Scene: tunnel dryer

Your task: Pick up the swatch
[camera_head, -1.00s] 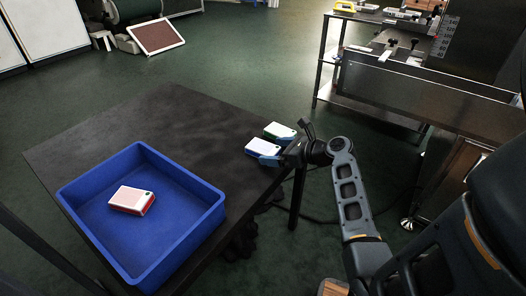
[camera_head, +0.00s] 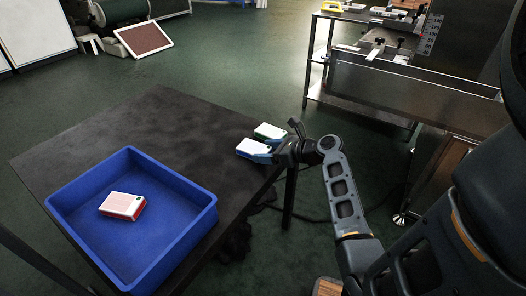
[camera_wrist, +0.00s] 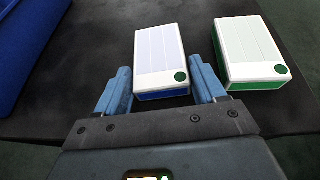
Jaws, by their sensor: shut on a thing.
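The swatch is a flat white-topped block with blue sides and a green dot; it lies at the right edge of the dark table in the head view (camera_head: 253,146). It also shows in the wrist view (camera_wrist: 161,52). My gripper (camera_wrist: 162,92) has its blue fingers on either side of the swatch's near end, shut on it. In the head view my gripper (camera_head: 268,154) reaches in from the right. A second white block with green sides (camera_wrist: 250,50) sits just right of it, apart from the fingers. Whether the held swatch touches the table is unclear.
A blue tray (camera_head: 196,229) stands on the dark table (camera_head: 140,118), with a red-sided white block (camera_head: 123,206) inside. The table between tray and swatches is clear. A metal bench (camera_head: 415,90) stands at the back right.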

